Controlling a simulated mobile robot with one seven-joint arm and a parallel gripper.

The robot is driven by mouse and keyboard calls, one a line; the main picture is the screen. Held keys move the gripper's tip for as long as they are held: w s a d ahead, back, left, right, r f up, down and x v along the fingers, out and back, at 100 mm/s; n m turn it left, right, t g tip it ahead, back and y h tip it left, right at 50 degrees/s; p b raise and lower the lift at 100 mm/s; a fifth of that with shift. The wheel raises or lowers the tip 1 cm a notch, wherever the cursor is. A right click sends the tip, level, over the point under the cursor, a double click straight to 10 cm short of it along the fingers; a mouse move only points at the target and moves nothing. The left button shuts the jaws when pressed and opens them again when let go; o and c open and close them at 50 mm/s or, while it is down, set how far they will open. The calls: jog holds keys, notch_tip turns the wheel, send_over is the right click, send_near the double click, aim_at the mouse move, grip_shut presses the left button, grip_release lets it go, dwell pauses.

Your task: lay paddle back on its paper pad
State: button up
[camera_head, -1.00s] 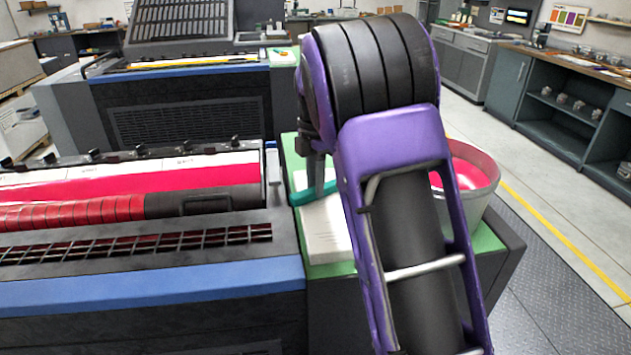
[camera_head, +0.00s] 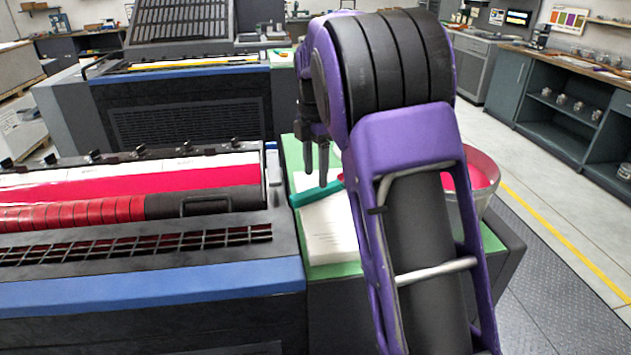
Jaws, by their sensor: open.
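The paddle (camera_head: 311,194) shows as a teal piece lying across the white paper pad (camera_head: 328,232); its right end is hidden behind my arm. The pad lies on the green top (camera_head: 290,150) of the side cabinet, and its right part is hidden by my arm. My gripper (camera_head: 317,180) points down just above the paddle's teal part, its fingers apart. I cannot tell whether a fingertip touches the paddle.
A bucket of pink-red ink (camera_head: 485,205) stands right of my arm on the green top. The press with red ink rollers (camera_head: 75,212) and a black grate (camera_head: 130,247) is at left. Open floor (camera_head: 540,185) lies to the right.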

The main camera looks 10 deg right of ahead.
notch_tip(320, 180, up, 9)
jog(key=shift+f, duration=0.2)
